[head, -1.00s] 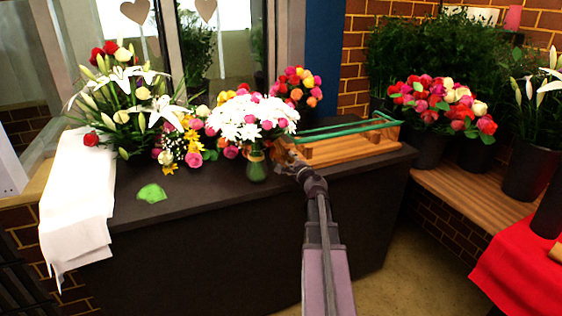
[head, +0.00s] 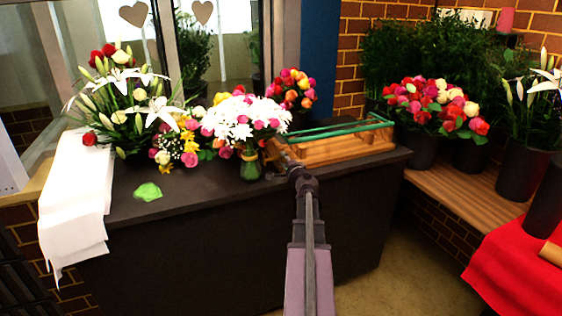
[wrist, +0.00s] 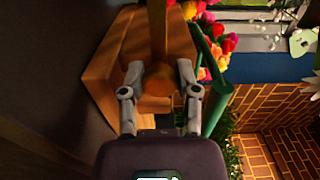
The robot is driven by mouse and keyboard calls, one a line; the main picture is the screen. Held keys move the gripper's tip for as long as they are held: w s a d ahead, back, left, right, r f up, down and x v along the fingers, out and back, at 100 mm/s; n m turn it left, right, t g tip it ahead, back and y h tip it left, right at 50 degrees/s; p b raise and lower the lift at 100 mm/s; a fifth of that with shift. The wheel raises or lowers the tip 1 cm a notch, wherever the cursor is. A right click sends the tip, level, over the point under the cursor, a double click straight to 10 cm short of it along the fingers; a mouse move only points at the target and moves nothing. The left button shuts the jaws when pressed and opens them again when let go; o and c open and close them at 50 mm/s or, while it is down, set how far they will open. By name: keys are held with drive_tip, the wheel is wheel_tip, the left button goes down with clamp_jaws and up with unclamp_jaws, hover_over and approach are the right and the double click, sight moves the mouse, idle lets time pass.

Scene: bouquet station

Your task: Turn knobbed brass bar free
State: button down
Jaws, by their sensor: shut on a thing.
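The knobbed brass bar shows in the wrist view as a round knob (wrist: 158,80) with a straight bar (wrist: 157,28) running up from it. My gripper (wrist: 159,72) has one finger on each side of the knob and is shut on it. The bar lies against a wooden box (wrist: 112,65). In the head view my gripper (head: 281,157) is at the left end of this wooden box (head: 340,150), where the bar is too small and covered to make out clearly.
Green rails (head: 335,130) run along the box top. A glass vase (head: 250,165) of white and pink flowers stands close left of my gripper. The dark counter (head: 215,187) holds a green scrap (head: 148,191) and a white cloth (head: 75,200); its front strip is mostly clear.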

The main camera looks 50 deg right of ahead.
drive_tip(key=shift+s+a, duration=0.1)
drive_tip(key=shift+a, duration=0.1)
drive_tip(key=shift+c, duration=1.8)
unclamp_jaws()
drive_tip(key=shift+d, duration=0.1)
drive_tip(key=shift+o, duration=0.2)
drive_tip(key=shift+d, duration=0.1)
drive_tip(key=v, duration=0.8)
drive_tip(key=shift+s, duration=0.1)
